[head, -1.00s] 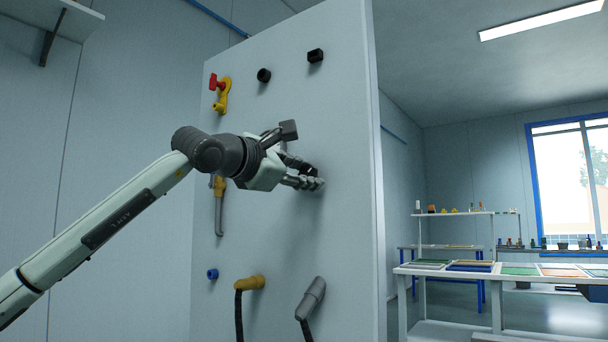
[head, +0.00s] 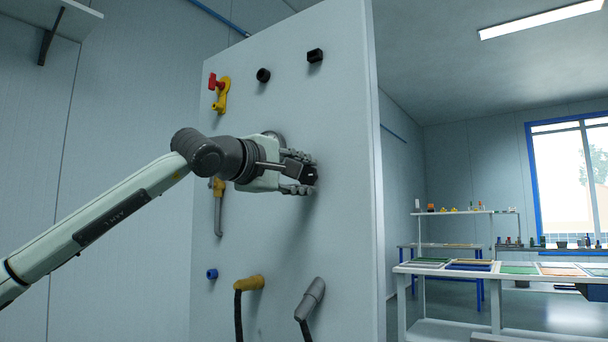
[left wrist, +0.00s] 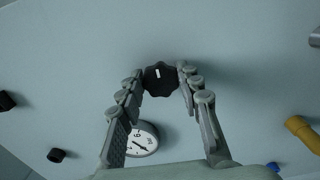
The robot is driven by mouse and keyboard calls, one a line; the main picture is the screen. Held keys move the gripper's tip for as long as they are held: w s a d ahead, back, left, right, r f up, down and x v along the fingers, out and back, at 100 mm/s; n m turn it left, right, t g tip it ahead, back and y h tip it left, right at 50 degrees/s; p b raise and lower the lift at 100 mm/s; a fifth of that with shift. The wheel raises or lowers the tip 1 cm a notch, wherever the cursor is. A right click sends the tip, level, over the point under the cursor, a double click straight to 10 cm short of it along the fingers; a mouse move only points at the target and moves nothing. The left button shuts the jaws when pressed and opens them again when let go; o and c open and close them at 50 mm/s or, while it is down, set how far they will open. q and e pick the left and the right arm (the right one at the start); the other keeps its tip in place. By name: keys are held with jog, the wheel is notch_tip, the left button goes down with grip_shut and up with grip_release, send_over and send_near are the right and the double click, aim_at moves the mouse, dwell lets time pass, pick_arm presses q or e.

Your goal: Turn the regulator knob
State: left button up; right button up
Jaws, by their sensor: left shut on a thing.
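The regulator knob (left wrist: 160,79) is black and lobed, with a short white mark on its face. It sits on the pale panel (head: 345,120), and in the head view only a dark part of it (head: 309,174) shows between the fingers. My left gripper (head: 306,174) is shut on the knob, with one finger on each side in the left wrist view (left wrist: 163,82). A round white gauge (left wrist: 143,138) is on the panel close to the knob, partly hidden by a finger. My right gripper is not in view.
The panel also bears a red and yellow valve (head: 219,92), two black fittings (head: 263,75) (head: 315,56), a yellow-topped lever (head: 218,205), a blue fitting (head: 212,274) and two hose connectors (head: 250,283) (head: 312,297). A white table (head: 500,271) stands beyond, at right.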

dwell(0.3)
pick_arm(q)
jog(key=o, duration=1.2)
jog(key=shift+c, duration=0.2)
jog(key=v, duration=1.2)
